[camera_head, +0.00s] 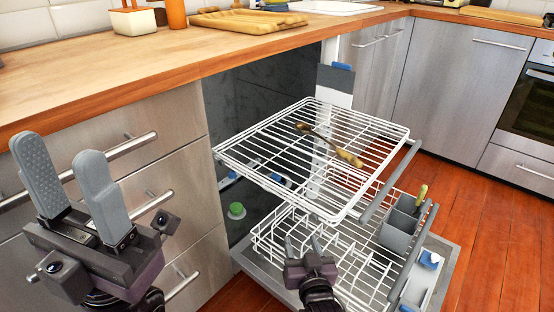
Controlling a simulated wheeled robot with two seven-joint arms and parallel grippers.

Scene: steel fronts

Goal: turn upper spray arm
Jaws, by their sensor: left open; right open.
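A dishwasher stands open with its white wire upper rack (268,181) pulled out. A long utensil with a brown end (347,157) lies on that rack. Pale and blue parts (280,180) show through the wires below; I cannot tell whether they belong to the upper spray arm, which I cannot clearly make out. My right gripper (303,243) is open, low in front of the upper rack and over the lower rack (350,262). No object shows between its fingers. My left gripper (64,165) is open and empty, in front of the steel drawers, left of the dishwasher.
A grey cutlery basket (398,226) stands in the lower rack. The dishwasher door (447,262) is folded down. Drawer handles (150,203) jut out near my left gripper. The wooden counter (170,62) runs above. Red floor (490,225) is clear on the right.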

